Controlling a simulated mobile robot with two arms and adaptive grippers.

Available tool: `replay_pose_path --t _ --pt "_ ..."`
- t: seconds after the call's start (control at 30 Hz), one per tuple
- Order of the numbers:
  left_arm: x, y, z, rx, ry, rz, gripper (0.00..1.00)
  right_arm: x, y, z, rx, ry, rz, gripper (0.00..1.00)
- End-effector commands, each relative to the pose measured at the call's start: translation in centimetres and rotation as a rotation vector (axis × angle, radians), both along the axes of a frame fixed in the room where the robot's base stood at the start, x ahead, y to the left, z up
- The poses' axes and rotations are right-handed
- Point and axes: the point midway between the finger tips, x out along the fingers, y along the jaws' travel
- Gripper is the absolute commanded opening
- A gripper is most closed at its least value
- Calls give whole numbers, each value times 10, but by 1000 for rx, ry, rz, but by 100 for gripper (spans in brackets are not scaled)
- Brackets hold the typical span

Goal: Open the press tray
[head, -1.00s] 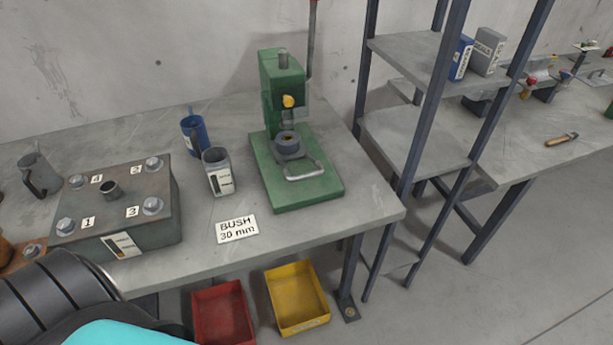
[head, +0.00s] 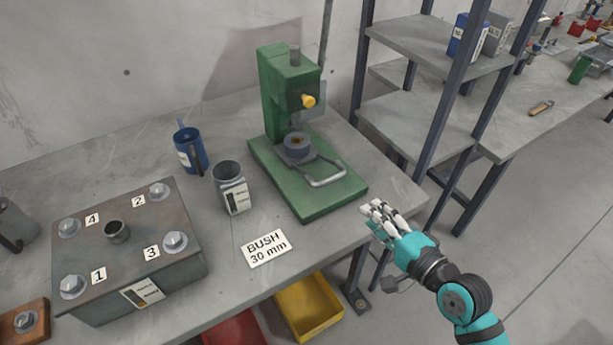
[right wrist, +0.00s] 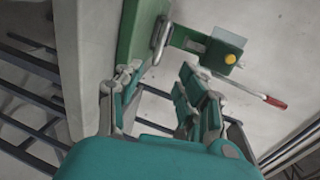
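The green arbor press (head: 285,95) stands on the workbench. Its grey tray (head: 318,166) lies on the green base, with a round dark die (head: 297,146) on it. The tray's U-shaped handle (head: 328,179) points toward the front right. My right gripper (head: 376,217) is just off the bench's right edge, in front of and to the right of the handle, apart from it. In the right wrist view its fingers (right wrist: 160,78) are spread with nothing between them. The handle (right wrist: 160,40) shows beyond them. My left gripper is not in view.
A grey cup (head: 230,185), a blue mug (head: 190,150) and a bolted block (head: 130,240) stand left of the press. A label plate (head: 267,249) lies in front. A shelf rack (head: 420,120) rises to the right. A yellow bin (head: 308,305) is below the bench.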

Motion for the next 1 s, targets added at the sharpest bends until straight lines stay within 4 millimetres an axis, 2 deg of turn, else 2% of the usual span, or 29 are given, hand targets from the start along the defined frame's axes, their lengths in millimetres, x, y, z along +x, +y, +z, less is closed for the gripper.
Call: replay_pose_path --t 0.17,0.3,0.7,1.0 --pt "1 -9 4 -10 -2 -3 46 16 11 -1 8 0 0 38" --pt "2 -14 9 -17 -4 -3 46 38 28 -6 7 -1 -1 38" --pt "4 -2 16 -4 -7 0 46 106 77 -26 3 -2 1 38" --pt "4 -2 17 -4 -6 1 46 134 97 -34 3 -1 0 38"
